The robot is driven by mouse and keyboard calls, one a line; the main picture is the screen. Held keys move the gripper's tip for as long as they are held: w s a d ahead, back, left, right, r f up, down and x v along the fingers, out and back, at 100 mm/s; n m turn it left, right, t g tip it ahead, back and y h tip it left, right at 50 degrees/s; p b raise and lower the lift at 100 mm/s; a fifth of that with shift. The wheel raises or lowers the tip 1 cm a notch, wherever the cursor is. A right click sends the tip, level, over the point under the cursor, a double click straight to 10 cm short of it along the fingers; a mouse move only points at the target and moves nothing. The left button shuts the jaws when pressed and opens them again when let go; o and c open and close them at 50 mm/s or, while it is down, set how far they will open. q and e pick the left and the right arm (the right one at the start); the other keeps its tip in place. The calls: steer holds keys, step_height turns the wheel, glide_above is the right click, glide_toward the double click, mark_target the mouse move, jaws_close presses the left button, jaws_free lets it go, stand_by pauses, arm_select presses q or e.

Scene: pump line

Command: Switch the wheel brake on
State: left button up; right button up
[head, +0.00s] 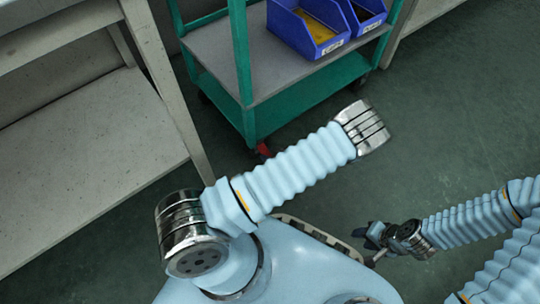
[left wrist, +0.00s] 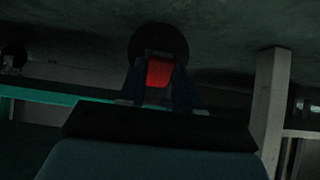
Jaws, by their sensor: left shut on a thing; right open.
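The red brake pedal (left wrist: 158,72) sits at a dark caster wheel (left wrist: 158,42) in the left wrist view. My left gripper (left wrist: 157,88) has one dark finger on each side of the pedal and is shut on it. In the head view, a bit of the red pedal (head: 263,150) shows below the near corner of the green cart (head: 248,115). There my left forearm hides the left gripper and most of the wheel. My right gripper (head: 370,246) is open and empty, low over the floor, away from the cart.
The cart's grey shelf (head: 225,60) carries blue bins (head: 318,30). A grey workbench (head: 90,140) stands close on the left, its leg near my left arm. The green floor (head: 460,110) to the right is clear.

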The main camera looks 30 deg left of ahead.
stand_by(0.5)
arm_select(q)
steer(key=o, duration=1.1)
steer(key=shift+c, duration=0.2)
steer(key=p+v, duration=0.3)
steer(key=v, duration=1)
steer(key=shift+d, duration=0.4)
steer(key=shift+r, duration=0.1)
